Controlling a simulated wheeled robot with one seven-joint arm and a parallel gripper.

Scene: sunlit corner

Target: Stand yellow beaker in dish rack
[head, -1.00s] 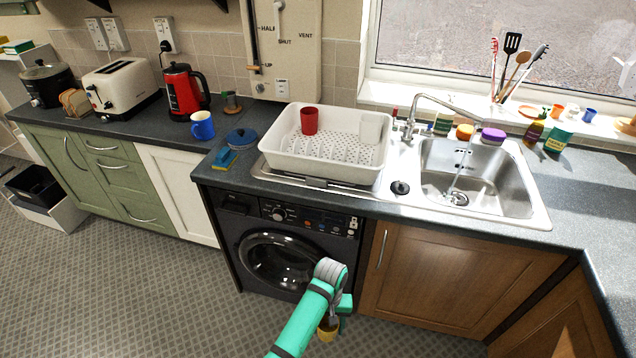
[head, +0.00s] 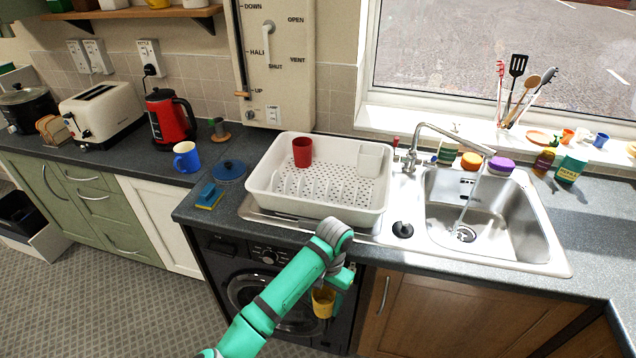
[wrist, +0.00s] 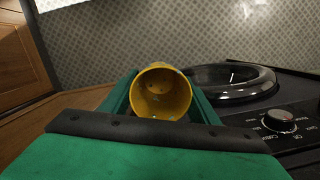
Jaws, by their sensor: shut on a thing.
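The yellow beaker (head: 323,301) is in my gripper (head: 335,290), in front of the washing machine and below the counter's front edge. In the wrist view the beaker (wrist: 161,93) sits between the two green fingers, its open mouth facing the camera; small pale specks show inside. My gripper (wrist: 161,100) is shut on it. The white dish rack (head: 322,178) stands on the drainer above and behind my gripper. A red cup (head: 302,152) stands at its back left. My arm partly hides the counter edge in front of the rack.
The sink (head: 486,215) with running tap (head: 445,140) is right of the rack. The washing machine (wrist: 285,125) is close beside my gripper. The rack's middle looks clear.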

